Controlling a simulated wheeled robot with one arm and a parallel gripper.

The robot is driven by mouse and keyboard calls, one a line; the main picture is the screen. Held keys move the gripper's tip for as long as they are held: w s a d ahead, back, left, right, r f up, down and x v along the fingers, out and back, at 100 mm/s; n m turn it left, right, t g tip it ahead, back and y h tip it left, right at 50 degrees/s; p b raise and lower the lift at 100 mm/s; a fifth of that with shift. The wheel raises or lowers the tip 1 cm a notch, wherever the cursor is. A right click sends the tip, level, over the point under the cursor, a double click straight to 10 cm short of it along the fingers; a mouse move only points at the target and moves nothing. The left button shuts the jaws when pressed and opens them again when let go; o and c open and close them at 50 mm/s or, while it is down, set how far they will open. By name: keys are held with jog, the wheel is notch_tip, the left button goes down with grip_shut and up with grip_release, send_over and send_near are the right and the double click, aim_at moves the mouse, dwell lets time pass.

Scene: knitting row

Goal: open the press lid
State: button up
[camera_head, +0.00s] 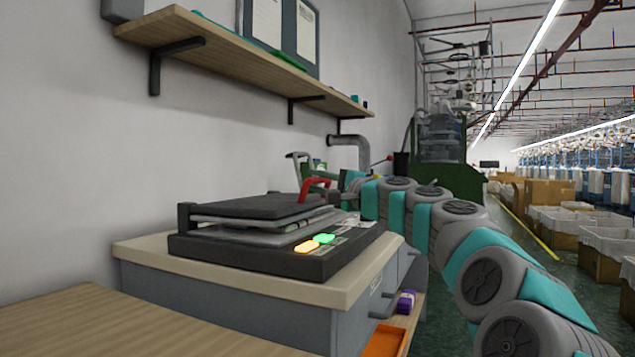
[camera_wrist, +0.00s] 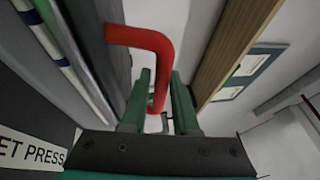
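The press (camera_head: 290,262) sits on a cabinet in the head view. Its dark lid (camera_head: 250,206) lies low and nearly flat over the base, with pale grey layers between them. A red handle (camera_head: 312,188) stands at the lid's right side. My gripper is at the handle; the arm reaches in from the right. In the wrist view the green fingers of my gripper (camera_wrist: 161,95) lie on either side of the red handle (camera_wrist: 162,55). Whether both fingers touch the handle is unclear.
The cabinet top (camera_head: 140,252) has some bare room around the press. A wooden shelf (camera_head: 230,50) is fixed to the wall above. An orange tray (camera_head: 385,341) and purple items (camera_head: 404,302) are on the low shelf. A wooden table (camera_head: 95,325) stands in front.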

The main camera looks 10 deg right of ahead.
grip_shut()
dwell(1.0)
